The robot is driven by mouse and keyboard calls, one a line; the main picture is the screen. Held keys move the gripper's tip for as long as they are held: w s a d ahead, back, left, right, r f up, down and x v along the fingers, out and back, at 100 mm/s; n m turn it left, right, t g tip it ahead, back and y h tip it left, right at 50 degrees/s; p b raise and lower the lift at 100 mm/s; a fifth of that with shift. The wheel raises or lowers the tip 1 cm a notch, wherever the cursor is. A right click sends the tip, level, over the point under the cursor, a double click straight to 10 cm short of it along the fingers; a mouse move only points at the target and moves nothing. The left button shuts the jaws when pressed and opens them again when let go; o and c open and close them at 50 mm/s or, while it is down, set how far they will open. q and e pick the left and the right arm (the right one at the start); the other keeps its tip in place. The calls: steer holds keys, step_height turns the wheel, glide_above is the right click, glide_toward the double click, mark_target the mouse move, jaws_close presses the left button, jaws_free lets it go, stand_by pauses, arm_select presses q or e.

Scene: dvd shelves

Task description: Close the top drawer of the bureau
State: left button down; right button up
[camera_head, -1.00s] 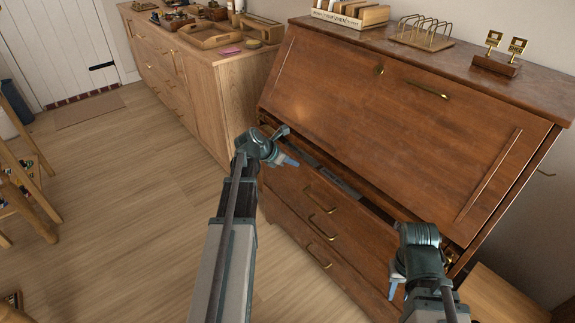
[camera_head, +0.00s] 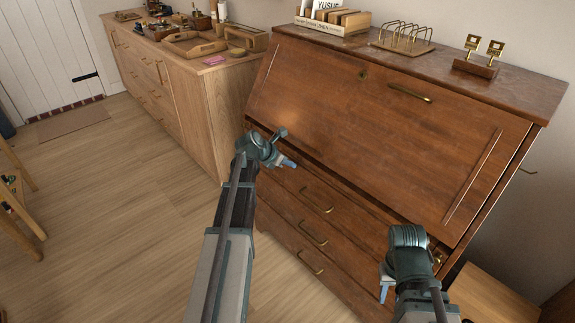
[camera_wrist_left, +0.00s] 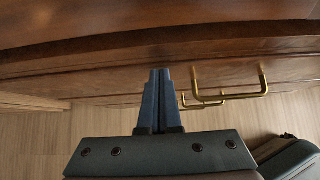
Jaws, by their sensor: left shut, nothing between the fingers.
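The wooden bureau (camera_head: 380,135) stands in front of me with its sloping front panel closed. Its top drawer (camera_head: 345,207) lies just below that panel. Only a thin dark line shows along its upper edge, and I cannot tell whether it is fully flush. My left gripper (camera_head: 290,164) is shut and empty, at the left part of the drawer front. In the left wrist view its fingers (camera_wrist_left: 154,100) point at the wooden front, beside a brass handle (camera_wrist_left: 232,97); contact is unclear. My right gripper (camera_head: 385,291) points down near the bureau's right part; its jaw opening is unclear.
A letter holder (camera_head: 333,18), a wire rack (camera_head: 404,40) and a brass item on a wooden base (camera_head: 478,60) stand on the bureau top. A sideboard (camera_head: 190,95) stands to the left. The floor (camera_head: 110,200) at left is mostly clear.

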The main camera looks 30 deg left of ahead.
arm_select(q)
steer(key=shift+w+r, duration=0.1)
steer(key=shift+w, duration=0.1)
steer(key=s+f+p+v, duration=0.2)
steer(key=p+v, duration=0.5)
steer(key=v, duration=0.6)
steer(key=shift+a, duration=0.4)
steer(key=shift+d+f, duration=0.1)
